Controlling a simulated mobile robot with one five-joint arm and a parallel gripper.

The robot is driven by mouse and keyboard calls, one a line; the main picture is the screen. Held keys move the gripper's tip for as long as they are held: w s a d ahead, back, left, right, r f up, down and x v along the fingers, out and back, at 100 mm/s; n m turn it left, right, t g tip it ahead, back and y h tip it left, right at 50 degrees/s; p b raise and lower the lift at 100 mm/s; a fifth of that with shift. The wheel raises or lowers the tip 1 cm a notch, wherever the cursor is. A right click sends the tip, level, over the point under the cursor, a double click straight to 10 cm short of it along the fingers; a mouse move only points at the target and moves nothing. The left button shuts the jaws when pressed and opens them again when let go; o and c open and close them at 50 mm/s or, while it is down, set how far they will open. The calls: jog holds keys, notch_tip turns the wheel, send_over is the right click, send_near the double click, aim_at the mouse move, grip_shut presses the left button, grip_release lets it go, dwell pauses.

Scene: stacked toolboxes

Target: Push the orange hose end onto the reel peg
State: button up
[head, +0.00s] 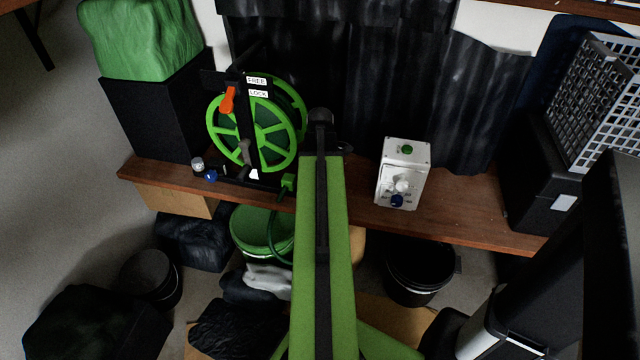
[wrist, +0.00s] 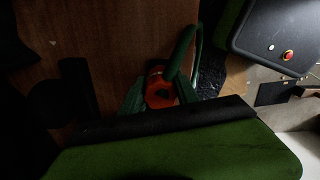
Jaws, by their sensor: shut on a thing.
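The hose end (wrist: 160,92) is orange and sits between the two green fingers of my gripper (wrist: 158,90) in the wrist view. The gripper is shut on it, above the brown bench top. The green hose (wrist: 184,50) loops away from it; in the head view the hose (head: 272,222) hangs over the bench's front edge. The hose reel (head: 222,135) is green on a black frame, left of my arm. My gripper is mostly hidden by the arm in the head view, close to the reel's lower right. I cannot clearly make out the reel peg.
An orange lever (head: 227,99) is on the reel frame by FREE and LOCK labels. A white control box (head: 402,172) stands right of my arm on the wooden bench (head: 465,212). A small blue-capped item (head: 210,175) is left of the reel. Buckets are below.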

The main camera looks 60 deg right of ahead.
jog(key=shift+f, duration=0.1)
jog(key=o, duration=1.2)
notch_tip(320, 180, up, 17)
jog(key=p, duration=1.7)
jog(key=shift+r, duration=0.2)
